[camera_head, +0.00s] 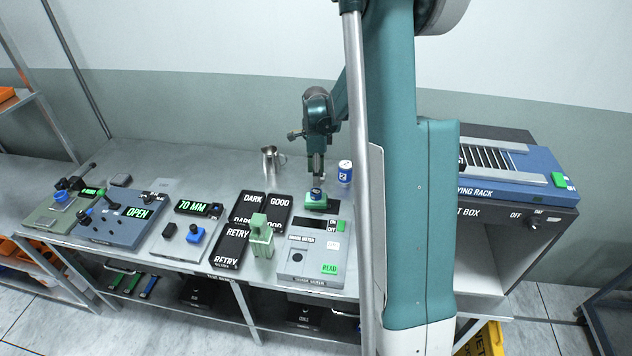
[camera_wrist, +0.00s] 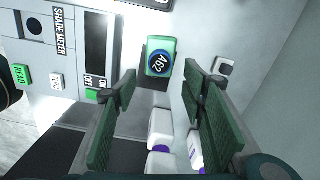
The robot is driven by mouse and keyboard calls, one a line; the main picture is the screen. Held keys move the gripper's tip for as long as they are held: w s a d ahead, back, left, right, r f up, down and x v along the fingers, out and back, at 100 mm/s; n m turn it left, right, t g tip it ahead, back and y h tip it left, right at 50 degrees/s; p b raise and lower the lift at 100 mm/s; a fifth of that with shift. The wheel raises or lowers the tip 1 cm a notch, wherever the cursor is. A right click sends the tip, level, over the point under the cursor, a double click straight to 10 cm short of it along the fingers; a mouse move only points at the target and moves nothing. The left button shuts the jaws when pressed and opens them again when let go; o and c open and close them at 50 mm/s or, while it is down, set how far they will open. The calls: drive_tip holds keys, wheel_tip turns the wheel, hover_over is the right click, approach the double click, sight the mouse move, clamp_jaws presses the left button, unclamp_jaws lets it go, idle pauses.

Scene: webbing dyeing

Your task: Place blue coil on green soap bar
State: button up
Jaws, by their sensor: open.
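The blue coil (camera_head: 317,192) sits on the green soap bar (camera_head: 315,204) beside the shade meter. In the wrist view the coil (camera_wrist: 160,63) shows as a round piece with a dark face marked "A62". It lies on the upper face of the green bar (camera_wrist: 159,44), with green showing around it. My gripper (camera_head: 317,178) is above the coil in the head view. In the wrist view my gripper (camera_wrist: 160,82) has its two green fingers spread apart, with nothing between the tips. The coil and bar appear beyond the tips.
The shade meter (camera_head: 297,272) stands in front of the bar, with a green block (camera_head: 261,238) to its left. A blue-and-white can (camera_head: 345,171) stands to the right and a metal jug (camera_head: 272,162) behind left. Black sign plates (camera_head: 232,245) and control boxes fill the left side.

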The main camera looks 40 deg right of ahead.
drive_tip(key=shift+r, duration=1.8)
drive_tip(key=shift+a+r, duration=0.1)
drive_tip(key=s+a+r+n+t, duration=0.2)
drive_tip(key=s+a+r+n, duration=0.35)
drive_tip(key=a+r, duration=0.3)
drive_tip(key=s+a+r+n+t, duration=0.1)
drive_tip(key=s+a+r+n, duration=0.5)
drive_tip(key=a, duration=0.3)
drive_tip(key=s+a+r+n+t, duration=0.1)
drive_tip(key=s+a+n+t, duration=0.1)
drive_tip(key=s+a+n, duration=0.4)
drive_tip(key=s+a+r+n+t, duration=0.2)
drive_tip(key=s+a+n, duration=0.5)
drive_tip(key=s, duration=0.3)
drive_tip(key=shift+s+a+r, duration=0.2)
drive_tip(key=shift+s+r, duration=0.1)
drive_tip(key=shift+s, duration=0.1)
